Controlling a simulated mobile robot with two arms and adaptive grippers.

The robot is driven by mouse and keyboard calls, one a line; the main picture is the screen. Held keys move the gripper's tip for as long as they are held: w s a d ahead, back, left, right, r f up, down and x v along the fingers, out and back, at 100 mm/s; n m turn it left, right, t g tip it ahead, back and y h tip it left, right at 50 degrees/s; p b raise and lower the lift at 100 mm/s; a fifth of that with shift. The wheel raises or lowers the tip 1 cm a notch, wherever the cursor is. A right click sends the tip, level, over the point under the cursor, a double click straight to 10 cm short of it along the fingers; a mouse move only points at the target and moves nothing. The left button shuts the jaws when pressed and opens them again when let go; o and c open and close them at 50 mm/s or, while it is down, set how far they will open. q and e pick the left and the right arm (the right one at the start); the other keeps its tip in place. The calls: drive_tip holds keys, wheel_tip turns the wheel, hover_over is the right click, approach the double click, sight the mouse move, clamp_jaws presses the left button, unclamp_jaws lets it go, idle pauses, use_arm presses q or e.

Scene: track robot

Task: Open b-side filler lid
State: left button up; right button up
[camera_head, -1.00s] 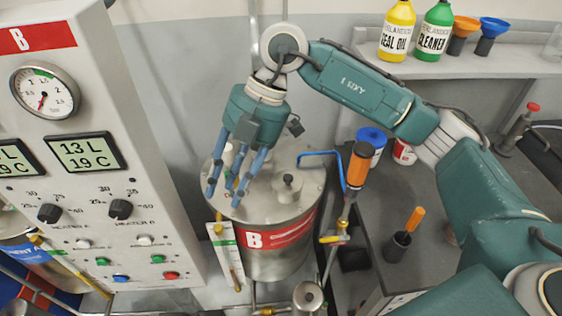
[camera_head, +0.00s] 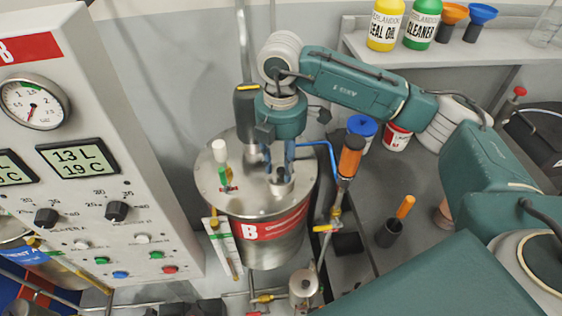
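The B-side tank (camera_head: 275,250) is a steel drum with a red band marked B, in the middle of the head view. Its round steel top (camera_head: 215,185) carries a small filler lid (camera_head: 279,187) with a dark knob, right of centre. My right gripper (camera_head: 279,165) points down directly over this lid, its blue fingers close to the knob. Whether the fingers touch or grip the knob cannot be told. The lid appears seated on its neck. My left gripper is not in view.
A black cylinder (camera_head: 247,112) stands on the tank top left of my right gripper, with a white-capped fitting (camera_head: 219,150) beside it. The control panel (camera_head: 95,190) stands left.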

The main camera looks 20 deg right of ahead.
drive_tip(key=shift+f, duration=0.5)
clamp_jaws()
drive_tip(key=shift+w, duration=0.1)
drive_tip(key=g, duration=0.1)
drive_tip(key=w+r+g+p, duration=0.1)
drive_tip(key=shift+w+d+r+g+y, duration=0.1)
drive_tip(key=shift+g+y, duration=0.3)
drive_tip(key=shift+w+d+r+g+p, duration=0.15)
drive_tip(key=shift+w+g+p, duration=0.15)
drive_tip(key=shift+g, duration=0.3)
